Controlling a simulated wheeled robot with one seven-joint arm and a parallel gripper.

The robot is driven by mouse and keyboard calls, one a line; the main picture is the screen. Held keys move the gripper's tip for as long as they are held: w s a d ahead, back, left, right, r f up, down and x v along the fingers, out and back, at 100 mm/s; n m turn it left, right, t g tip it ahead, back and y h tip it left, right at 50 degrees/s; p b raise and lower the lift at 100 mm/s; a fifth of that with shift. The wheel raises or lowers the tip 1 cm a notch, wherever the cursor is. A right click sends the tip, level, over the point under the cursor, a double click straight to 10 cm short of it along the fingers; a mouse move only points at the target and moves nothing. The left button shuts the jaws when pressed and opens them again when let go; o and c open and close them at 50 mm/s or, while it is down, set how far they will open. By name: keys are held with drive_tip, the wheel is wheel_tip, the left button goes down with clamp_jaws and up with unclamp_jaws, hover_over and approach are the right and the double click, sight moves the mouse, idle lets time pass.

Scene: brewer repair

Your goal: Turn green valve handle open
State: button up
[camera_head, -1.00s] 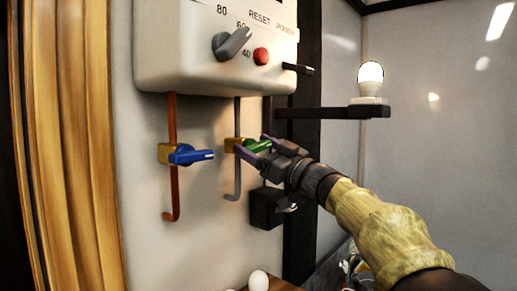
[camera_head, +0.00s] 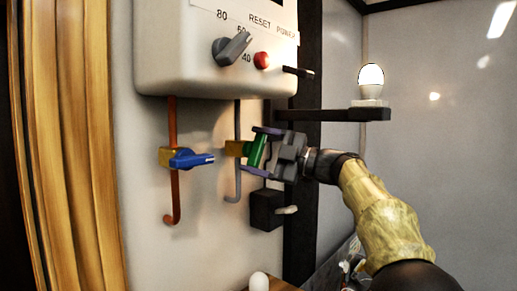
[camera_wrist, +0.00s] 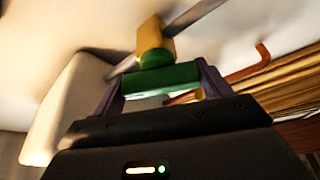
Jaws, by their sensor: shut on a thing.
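The green valve handle (camera_head: 258,151) sits on a yellow valve body (camera_head: 236,148) on the grey pipe below the white brewer box. It stands nearly upright, tilted a little, across the pipe's front. My gripper (camera_head: 263,152) is shut on it, one purple finger at its upper end and one at its lower end. In the wrist view the green handle (camera_wrist: 162,78) spans the space between the two fingers, with the yellow body (camera_wrist: 156,42) behind it. The fingertips partly hide the handle's ends.
A blue valve handle (camera_head: 190,159) on the copper pipe (camera_head: 173,120) is just left. The white box (camera_head: 215,70) with a grey knob and red button hangs above. A black bracket (camera_head: 335,114) with a lit bulb (camera_head: 370,80) is at upper right. A black box (camera_head: 266,208) is below.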

drive_tip(key=n, duration=0.2)
drive_tip(key=n+g+h+p, duration=0.1)
drive_tip(key=n, duration=0.2)
drive_tip(key=shift+f+g+h, duration=0.15)
drive_tip(key=shift+g+h, duration=0.15)
idle(0.4)
drive_tip(key=o, duration=1)
drive_tip(key=b+v, duration=0.3)
drive_tip(key=v, duration=1.4)
drive_tip(key=shift+s+d+b, duration=0.2)
drive_tip(key=shift+b, duration=0.2)
